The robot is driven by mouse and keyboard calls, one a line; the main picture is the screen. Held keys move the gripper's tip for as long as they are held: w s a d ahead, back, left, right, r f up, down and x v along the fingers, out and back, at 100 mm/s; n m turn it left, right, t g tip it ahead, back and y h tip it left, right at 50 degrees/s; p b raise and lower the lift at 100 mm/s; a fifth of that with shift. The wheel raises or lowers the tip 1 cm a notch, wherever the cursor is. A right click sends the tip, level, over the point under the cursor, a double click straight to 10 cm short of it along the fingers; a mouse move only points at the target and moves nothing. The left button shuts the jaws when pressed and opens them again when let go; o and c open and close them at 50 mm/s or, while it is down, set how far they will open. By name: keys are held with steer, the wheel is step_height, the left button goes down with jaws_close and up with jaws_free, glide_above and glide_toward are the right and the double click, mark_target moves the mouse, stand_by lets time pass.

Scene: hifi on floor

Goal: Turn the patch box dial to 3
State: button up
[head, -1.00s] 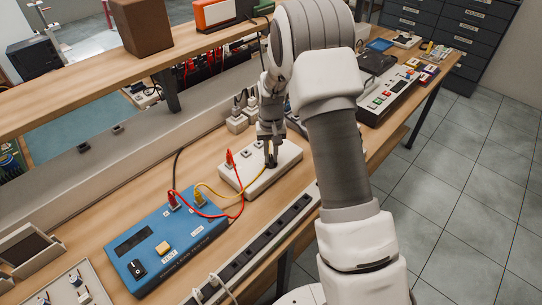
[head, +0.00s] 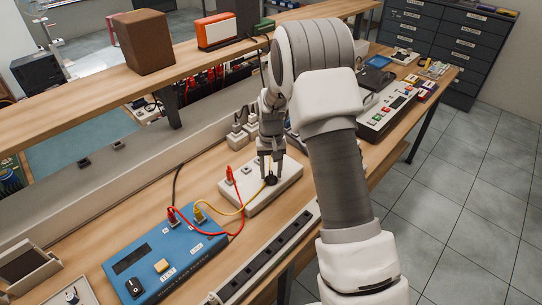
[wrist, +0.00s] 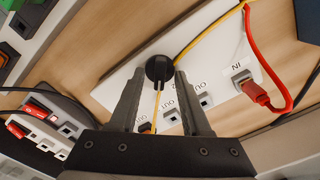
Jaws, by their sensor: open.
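The patch box (head: 257,203) is a white box on the bench, with sockets labelled IN and OUT; it also shows in the wrist view (wrist: 213,62). Its black round dial (wrist: 159,68) lies between the tips of my gripper (wrist: 158,80) in the wrist view. The gripper (head: 270,166) is open, its fingers apart on either side of the dial (head: 271,180); contact cannot be told. The dial's pointer and scale numbers are not readable. A red plug (wrist: 256,92) sits in the IN socket. A yellow cable (wrist: 208,31) runs across the box and behind the dial.
A blue meter box (head: 160,262) with red and yellow plugs stands front left. A power strip (head: 270,257) runs along the bench's front edge. White adapters (head: 238,138) stand behind the patch box. A long shelf (head: 85,84) overhangs the bench's back.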

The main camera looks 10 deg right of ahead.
mark_target(271, 175)
step_height(271, 175, up, 17)
stand_by(0.4)
steer(key=s+r+t, duration=0.3)
steer(key=s+r, duration=0.9)
steer(key=s, duration=0.3)
steer(key=s+n+t, duration=0.1)
steer(key=s+t, duration=0.1)
steer(key=s, duration=1.3)
steer(key=shift+f+t, duration=0.3)
